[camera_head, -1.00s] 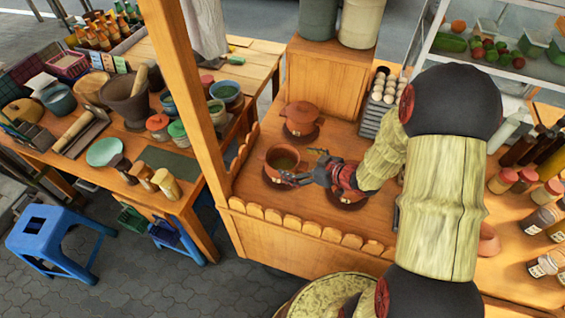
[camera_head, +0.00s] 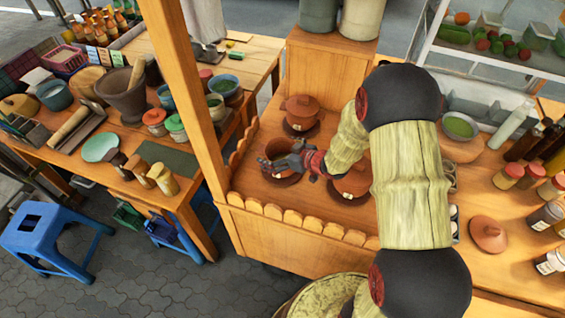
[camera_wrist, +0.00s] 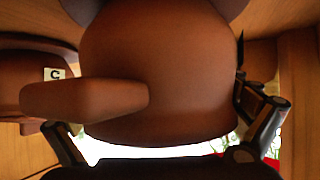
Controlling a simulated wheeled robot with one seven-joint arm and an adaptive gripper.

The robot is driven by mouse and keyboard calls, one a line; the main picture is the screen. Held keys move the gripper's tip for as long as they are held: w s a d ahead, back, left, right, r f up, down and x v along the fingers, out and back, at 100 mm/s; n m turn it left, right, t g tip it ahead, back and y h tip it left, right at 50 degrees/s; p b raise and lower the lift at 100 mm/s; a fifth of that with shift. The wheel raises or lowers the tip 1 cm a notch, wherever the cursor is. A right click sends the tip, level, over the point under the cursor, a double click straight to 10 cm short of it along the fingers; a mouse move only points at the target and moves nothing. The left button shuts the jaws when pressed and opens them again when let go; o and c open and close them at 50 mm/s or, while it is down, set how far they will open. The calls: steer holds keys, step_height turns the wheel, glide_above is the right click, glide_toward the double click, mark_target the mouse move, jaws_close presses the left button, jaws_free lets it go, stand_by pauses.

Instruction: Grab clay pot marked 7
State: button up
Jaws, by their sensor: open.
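Three brown clay pots stand on the wooden counter. The back pot (camera_head: 302,106) has its lid on. The left pot (camera_head: 275,150) is open, and my gripper (camera_head: 282,165) is over its near side. The right pot (camera_head: 354,184) is partly hidden by my arm. In the wrist view, a large brown clay surface with a handle (camera_wrist: 85,98) fills the middle, and my gripper (camera_wrist: 150,115) is open with its fingers to either side of it. Contact is unclear. A small white label (camera_wrist: 55,74) shows on clay at the left; its turned mark is unclear. No 7 is readable.
A wooden post (camera_head: 190,100) and a scalloped edge (camera_head: 300,224) bound the counter. A loose clay lid (camera_head: 488,235) and a green-filled bowl (camera_head: 460,127) lie to the right, near bottles and jars. Large canisters (camera_head: 358,18) stand on the box behind.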

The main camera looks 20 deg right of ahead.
steer(key=shift+w+a+f, duration=0.15)
steer(key=shift+w, duration=0.05)
steer(key=shift+c, duration=1.2)
steer(key=c, duration=1.3)
